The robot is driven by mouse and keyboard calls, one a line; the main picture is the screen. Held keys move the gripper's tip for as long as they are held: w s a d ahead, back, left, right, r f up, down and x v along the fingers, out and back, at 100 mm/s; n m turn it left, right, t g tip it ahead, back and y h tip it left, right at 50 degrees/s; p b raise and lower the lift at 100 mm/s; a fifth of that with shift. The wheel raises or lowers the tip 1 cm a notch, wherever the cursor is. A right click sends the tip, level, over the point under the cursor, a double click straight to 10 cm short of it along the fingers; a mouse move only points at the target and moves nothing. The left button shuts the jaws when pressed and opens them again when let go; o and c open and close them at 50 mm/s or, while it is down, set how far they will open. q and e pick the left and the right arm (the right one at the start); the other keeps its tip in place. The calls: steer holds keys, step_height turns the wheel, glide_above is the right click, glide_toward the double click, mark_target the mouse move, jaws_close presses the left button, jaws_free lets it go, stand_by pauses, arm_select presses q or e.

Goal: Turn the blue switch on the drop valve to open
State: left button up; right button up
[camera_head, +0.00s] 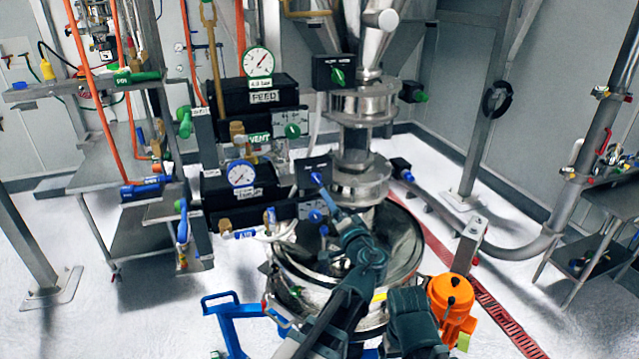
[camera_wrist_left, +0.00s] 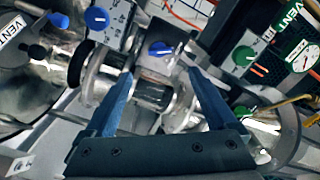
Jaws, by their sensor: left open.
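A blue switch knob (camera_wrist_left: 159,48) shows in the left wrist view, centred a little beyond the tips of my left gripper. My left gripper (camera_wrist_left: 158,75) is open, with one blue finger on each side of the picture. I see no contact with the knob. In the head view my left gripper (camera_head: 322,205) is in front of the steel valve column (camera_head: 358,140), beside a black valve box (camera_head: 312,166). The arm and fingers partly cover this area, so the knob's setting is hard to read. My right gripper is not in view.
A second blue knob (camera_wrist_left: 97,18) on a marked panel is close by. A green knob (camera_wrist_left: 243,55) is to the right. Below the column stands an open steel vessel (camera_head: 405,250). An orange device (camera_head: 452,302) stands to its right. Pressure gauges (camera_head: 257,62) are on the left.

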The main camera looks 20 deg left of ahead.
mark_target(318, 182)
arm_select(q)
steer(key=x, duration=1.2)
steer(key=c, duration=1.4)
steer(key=shift+m, duration=0.4)
steer(key=m, duration=0.4)
steer(key=shift+m, duration=0.4)
steer(key=m, duration=0.6)
steer(key=shift+d+r, duration=0.1)
steer(key=shift+m, duration=0.3)
